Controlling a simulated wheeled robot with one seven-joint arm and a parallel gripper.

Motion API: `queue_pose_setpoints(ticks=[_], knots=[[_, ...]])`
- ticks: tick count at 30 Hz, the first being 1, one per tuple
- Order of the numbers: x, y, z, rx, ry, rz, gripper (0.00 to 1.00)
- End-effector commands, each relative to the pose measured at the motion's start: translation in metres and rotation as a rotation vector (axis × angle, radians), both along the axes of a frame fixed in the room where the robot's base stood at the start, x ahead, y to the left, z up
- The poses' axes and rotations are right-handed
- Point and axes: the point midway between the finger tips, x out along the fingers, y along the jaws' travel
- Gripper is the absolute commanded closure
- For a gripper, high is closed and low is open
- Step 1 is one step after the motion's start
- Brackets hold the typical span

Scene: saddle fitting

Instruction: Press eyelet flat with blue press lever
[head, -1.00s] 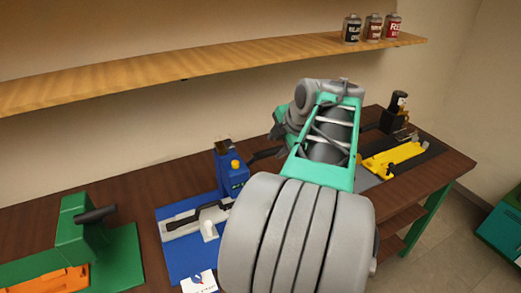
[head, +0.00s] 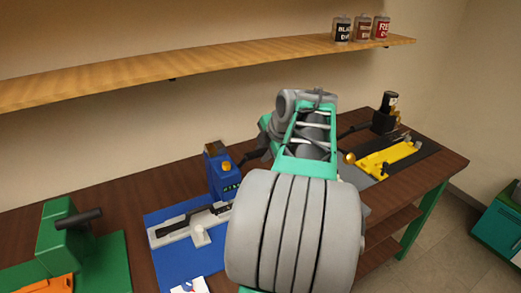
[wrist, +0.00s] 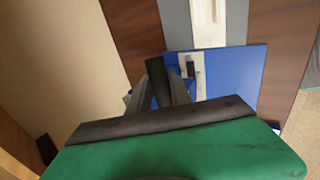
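The blue press (head: 220,172) stands on the table with a yellow-orange knob on its front. It also has a blue base plate (head: 172,263). A dark lever (head: 250,157) runs from the press to the right, toward my gripper. My gripper's fingertips are mostly hidden behind my arm in the head view. In the wrist view, my gripper (wrist: 160,82) has grey fingers on both sides of a dark bar, close against it. I cannot tell whether they grip it. A dark strip lies on a pale bed (head: 193,226) on the base plate. I cannot make out the eyelet.
A green press (head: 66,240) with a dark handle stands at the left, with an orange piece before it. At the right are a yellow fixture (head: 390,158) and a black press (head: 385,118). A wooden shelf (head: 220,68) above holds cans (head: 362,28). Bare table lies behind the blue press.

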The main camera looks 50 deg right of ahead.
Motion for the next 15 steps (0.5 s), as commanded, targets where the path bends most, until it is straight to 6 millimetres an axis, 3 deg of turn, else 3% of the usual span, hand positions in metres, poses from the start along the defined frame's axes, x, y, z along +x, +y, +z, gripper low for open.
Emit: queue_pose_setpoints(ticks=[6, 15], knots=[[0.001, 0.000, 0.001, -0.001, -0.003, 0.001, 0.96], [-0.009, 0.002, -0.012, -0.002, -0.002, -0.001, 0.96]])
